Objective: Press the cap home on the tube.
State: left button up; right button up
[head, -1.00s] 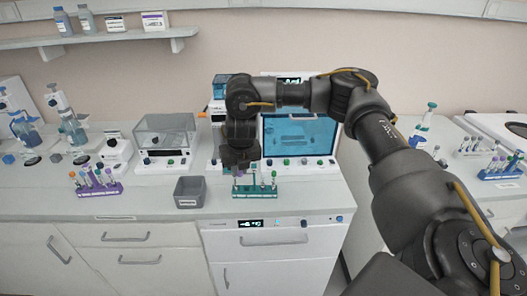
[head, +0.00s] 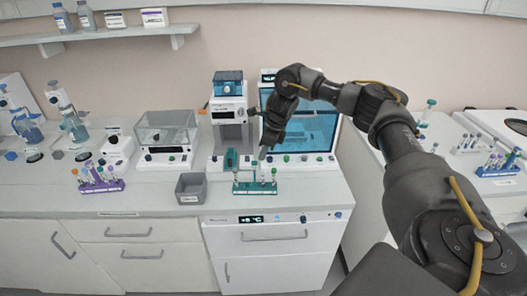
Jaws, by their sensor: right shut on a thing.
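My right gripper (head: 264,149) is in the air above the right part of a teal tube rack (head: 255,188), jaws pointing down. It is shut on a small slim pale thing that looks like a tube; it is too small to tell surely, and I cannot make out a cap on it. My left gripper is not in view.
A grey open bin (head: 190,189) stands left of the rack. A white device with a blue top (head: 229,120) and a blue-screened unit (head: 318,128) stand behind. A purple rack (head: 102,186) of tubes is farther left. Bare bench lies between the purple rack and the bin.

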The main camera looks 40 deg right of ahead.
jog(key=b, duration=0.4)
send_over(263, 173)
jog(key=shift+d+f, duration=0.15)
jog(key=shift+f, duration=1)
jog(key=shift+d+f, duration=0.15)
jog(key=shift+f, duration=1.5)
jog(key=shift+a, duration=0.1)
jog(key=shift+f+p, duration=0.3)
jog(key=shift+p, duration=0.1)
jog(key=shift+f, duration=0.3)
dwell(0.3)
jog(key=o, duration=0.8)
jog(key=shift+r, duration=0.1)
